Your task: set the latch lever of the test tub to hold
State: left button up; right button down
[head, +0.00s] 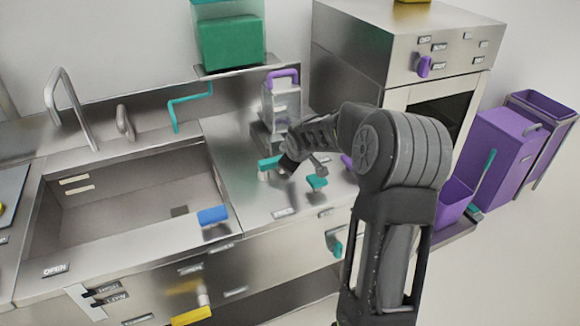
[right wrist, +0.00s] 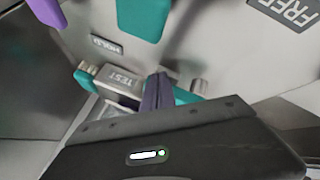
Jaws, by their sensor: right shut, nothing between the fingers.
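A small metal block marked TEST (right wrist: 118,84) shows in the right wrist view, with teal parts (right wrist: 188,95) beside it. A larger teal piece (right wrist: 143,16) hangs at the top, between a HOLD label (right wrist: 105,45) on the left and a FREE label (right wrist: 292,10) on the right. I cannot tell which teal part is the latch lever. My right gripper (right wrist: 156,92) is shut and empty, its tips close to the TEST block; contact is unclear. In the head view my right gripper (head: 288,166) is beside a teal handle (head: 270,163) on the counter. My left gripper is out of view.
A sink (head: 130,215) with a blue piece (head: 213,215) on its rim lies left. A metal unit with a purple handle (head: 284,76) stands behind my right gripper. Another teal knob (head: 317,183) is close by. An oven (head: 395,60) and purple bins (head: 500,145) stand right.

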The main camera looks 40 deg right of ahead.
jog(key=shift+w+d, duration=0.15)
jog(key=shift+w+d+r, duration=0.15)
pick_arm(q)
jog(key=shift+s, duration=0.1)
pick_arm(e)
jog(key=shift+w+d+r, duration=0.1)
jog(key=shift+r, duration=0.05)
dwell(0.4)
